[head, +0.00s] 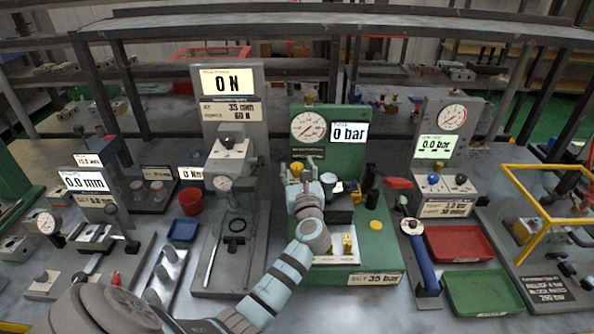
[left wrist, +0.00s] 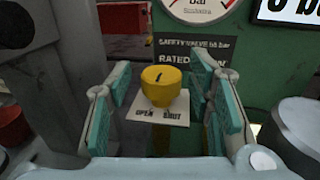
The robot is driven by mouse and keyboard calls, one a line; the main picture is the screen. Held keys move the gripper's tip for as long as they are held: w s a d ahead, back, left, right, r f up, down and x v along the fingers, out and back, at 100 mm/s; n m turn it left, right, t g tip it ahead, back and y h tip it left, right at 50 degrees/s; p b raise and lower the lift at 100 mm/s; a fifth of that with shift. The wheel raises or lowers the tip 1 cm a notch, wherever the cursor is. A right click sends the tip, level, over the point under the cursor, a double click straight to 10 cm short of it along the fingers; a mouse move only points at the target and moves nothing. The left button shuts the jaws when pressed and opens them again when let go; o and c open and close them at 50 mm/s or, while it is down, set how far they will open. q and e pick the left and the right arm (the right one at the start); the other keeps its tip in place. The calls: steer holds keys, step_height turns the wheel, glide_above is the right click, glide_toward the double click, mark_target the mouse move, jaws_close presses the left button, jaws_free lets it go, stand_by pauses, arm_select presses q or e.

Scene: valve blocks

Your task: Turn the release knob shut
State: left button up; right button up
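The release knob (left wrist: 165,88) is yellow with a short dark mark on its top. It stands over a pale plate (left wrist: 158,113) lettered OPEN on the left and SHUT on the right. I cannot tell which word the mark points to. In the head view the knob (head: 297,167) is on the green test stand (head: 352,150), left of its 0 bar display. My left gripper (left wrist: 160,72) is open, with teal-padded fingers apart on either side of the knob and visible gaps. In the head view my left gripper (head: 301,180) reaches the knob from the front. My right gripper is not in view.
A grey press stand (head: 233,110) reading 0 N rises close on the left. A round gauge (head: 308,126) is above the knob. A yellow button (head: 376,225), a blue-handled tool (head: 421,262) and red (head: 458,243) and green (head: 481,292) trays are to the right.

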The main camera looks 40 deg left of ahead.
mark_target(297, 169)
arm_select(q)
step_height(297, 169, up, 10)
stand_by(0.6)
